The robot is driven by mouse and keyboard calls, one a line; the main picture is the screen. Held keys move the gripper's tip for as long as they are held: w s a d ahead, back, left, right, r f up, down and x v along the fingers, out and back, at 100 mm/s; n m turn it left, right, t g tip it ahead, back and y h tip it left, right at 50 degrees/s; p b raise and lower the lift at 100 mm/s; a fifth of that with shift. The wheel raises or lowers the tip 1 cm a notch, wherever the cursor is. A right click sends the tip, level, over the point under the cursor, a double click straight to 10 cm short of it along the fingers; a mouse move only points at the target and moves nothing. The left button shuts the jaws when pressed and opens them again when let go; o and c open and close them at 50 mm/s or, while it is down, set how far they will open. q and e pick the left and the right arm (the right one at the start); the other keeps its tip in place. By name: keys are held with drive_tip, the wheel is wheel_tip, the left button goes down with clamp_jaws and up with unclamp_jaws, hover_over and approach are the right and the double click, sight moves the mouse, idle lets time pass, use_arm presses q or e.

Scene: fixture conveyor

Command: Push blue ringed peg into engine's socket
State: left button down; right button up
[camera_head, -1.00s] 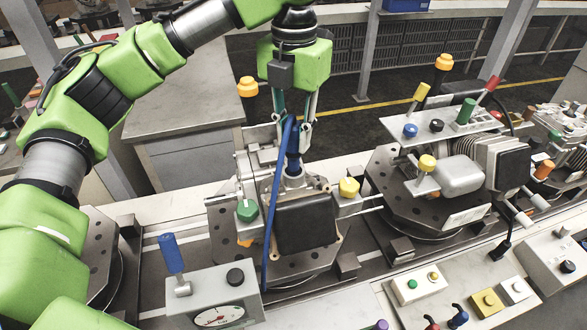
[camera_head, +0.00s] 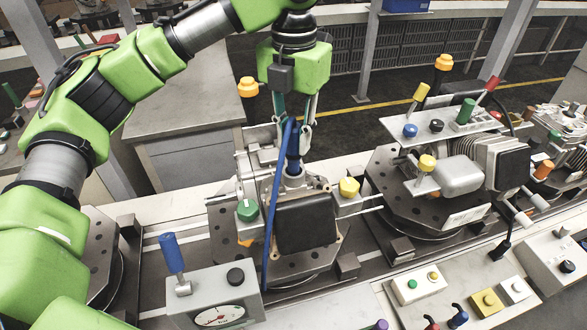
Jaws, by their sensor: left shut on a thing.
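My left gripper (camera_head: 293,128) comes down from above and is shut on the blue ringed peg (camera_head: 293,157). The peg is upright, with its lower end at the engine's light metal socket (camera_head: 293,180). I cannot tell how deep the peg sits in it. The engine (camera_head: 306,226), with a black front cover, rests on a dark plate on the conveyor. A long blue hose (camera_head: 271,215) runs from beside the gripper down the engine's left side. My right gripper does not show.
A gauge box (camera_head: 213,292) with a blue lever (camera_head: 172,253) stands front left. A green knob (camera_head: 247,210) and a yellow knob (camera_head: 349,187) flank the engine. A second fixture (camera_head: 460,175) stands to the right. Button boxes (camera_head: 418,284) line the front right.

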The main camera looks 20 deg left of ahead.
use_arm(q)
drive_tip(key=shift+f, duration=0.2)
drive_tip(key=c, duration=1.7)
unclamp_jaws()
wheel_tip(320, 180, up, 12)
drive_tip(key=shift+w, duration=0.1)
